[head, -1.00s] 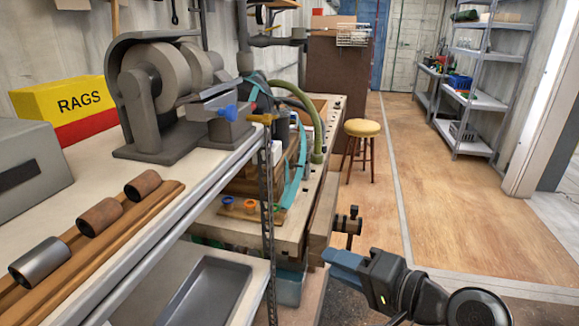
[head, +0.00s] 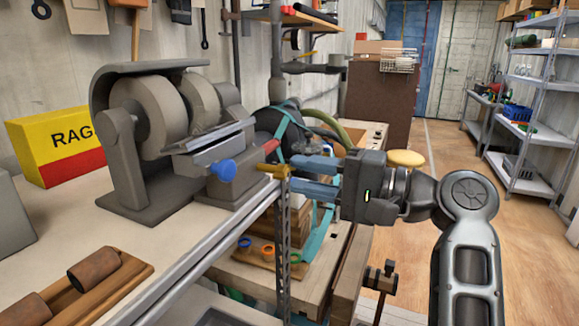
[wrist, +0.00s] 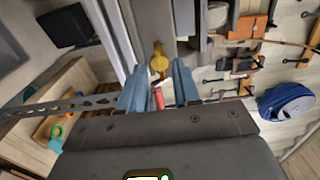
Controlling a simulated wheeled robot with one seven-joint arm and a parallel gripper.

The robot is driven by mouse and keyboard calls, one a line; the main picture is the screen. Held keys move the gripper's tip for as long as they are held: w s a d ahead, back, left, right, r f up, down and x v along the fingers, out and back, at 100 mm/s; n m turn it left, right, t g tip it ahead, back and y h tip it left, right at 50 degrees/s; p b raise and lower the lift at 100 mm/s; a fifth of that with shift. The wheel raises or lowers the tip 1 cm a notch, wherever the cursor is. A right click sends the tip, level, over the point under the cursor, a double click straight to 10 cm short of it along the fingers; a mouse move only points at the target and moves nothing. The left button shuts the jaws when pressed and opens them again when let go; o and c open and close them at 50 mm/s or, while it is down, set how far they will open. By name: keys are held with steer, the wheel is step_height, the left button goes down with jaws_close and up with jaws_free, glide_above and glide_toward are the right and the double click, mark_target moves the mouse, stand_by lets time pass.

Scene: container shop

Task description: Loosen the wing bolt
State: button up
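A brass-yellow wing bolt (head: 272,171) sticks out at the right end of the grinder's (head: 165,125) grey base, at the bench edge. In the wrist view the yellow bolt (wrist: 159,62) shows in line with the gap between my fingertips. My gripper (head: 292,176) is open, with its blue fingers pointing left at the bolt. The fingertips are very close to the bolt; whether they touch it I cannot tell. A blue knob (head: 223,171) sits left of the bolt, on the grinder's front.
A perforated metal upright (head: 283,235) stands just below the bolt. A wooden workbench (head: 335,250) with a vise screw (head: 380,277) lies behind and below my gripper. Wooden racks with rollers (head: 95,270) lie on the near bench. Open floor lies to the right.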

mark_target(287, 170)
steer(key=shift+p+x, duration=0.3)
steer(key=shift+x, duration=1.5)
jaws_close()
